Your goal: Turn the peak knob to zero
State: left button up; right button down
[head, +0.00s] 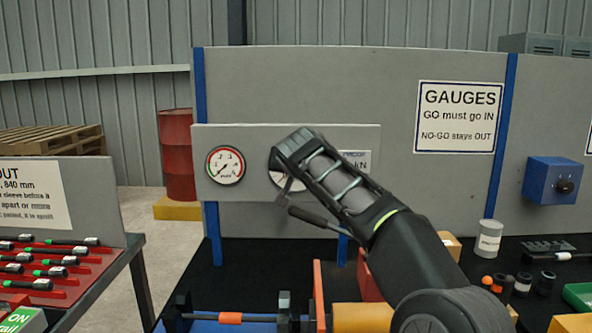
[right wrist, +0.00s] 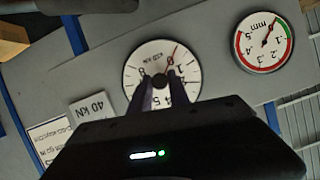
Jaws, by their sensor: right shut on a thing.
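The round white force dial (right wrist: 148,56), marked in kN, is on a grey panel (head: 310,140). In the head view my right arm covers most of the dial, leaving a strip of its face (head: 291,184). In the right wrist view, which is turned over, my right gripper (right wrist: 160,84) reaches to the dial's centre. Its dark fingers are shut on the peak knob, which they mostly hide. A thin red pointer (right wrist: 175,49) runs from near the centre to the dial's upper right in that view. My left gripper is not in view.
A second gauge (head: 226,165), marked in mm, is left of the dial. A 40 kN plate (right wrist: 93,107) is on its other side. Below are a black bench (head: 240,255), a bar fixture with orange parts (head: 230,318) and a red rack of tools (head: 60,255).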

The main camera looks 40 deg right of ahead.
jog(key=shift+w+a+f+n+g+h+b, duration=0.1)
jog(key=shift+n+g+h+b, duration=0.3)
jog(key=shift+n+h, duration=0.85)
jog(key=shift+w+a+f+n+g+h+b, duration=0.1)
jog(key=shift+n+g+h+b, duration=0.35)
jog(key=shift+n, duration=1.45)
jog(key=shift+a+f+n+g+h+b, duration=0.15)
jog(key=shift+n+g+h, duration=0.3)
jog(key=shift+n+h, duration=0.9)
jog(key=shift+d+r+n+y, duration=0.1)
jog(key=shift+n+y, duration=0.15)
jog(key=shift+n, duration=0.15)
jog(key=c, duration=1.2)
grip_release()
jog(key=shift+c, duration=0.2)
jog(key=shift+r, duration=0.1)
